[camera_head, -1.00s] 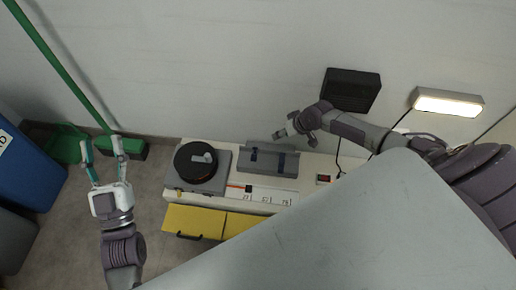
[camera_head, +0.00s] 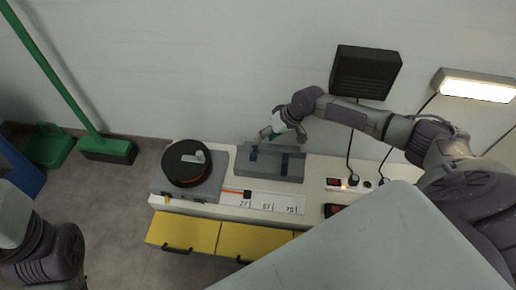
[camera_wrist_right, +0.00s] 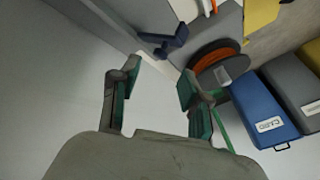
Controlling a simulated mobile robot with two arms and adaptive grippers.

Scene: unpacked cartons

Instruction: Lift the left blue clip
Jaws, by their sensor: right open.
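The left blue clip (camera_head: 254,153) sits on the left part of a grey tray-like holder (camera_head: 270,170) on the white worktop. A second blue clip (camera_head: 285,162) sits to its right on the same holder. My right gripper (camera_head: 267,133) is open, just above and right of the left clip in the head view, apparently not touching it. In the right wrist view a dark blue clip (camera_wrist_right: 178,40) shows beyond the open, empty fingers (camera_wrist_right: 159,74); I cannot tell which clip it is.
A black reel (camera_head: 186,163) stands left of the holder. A ruled strip (camera_head: 262,201) lies in front, above yellow drawers (camera_head: 185,233). A power strip (camera_head: 345,184) is at the right. The wall is close behind. A blue bin (camera_wrist_right: 262,110) shows in the wrist view.

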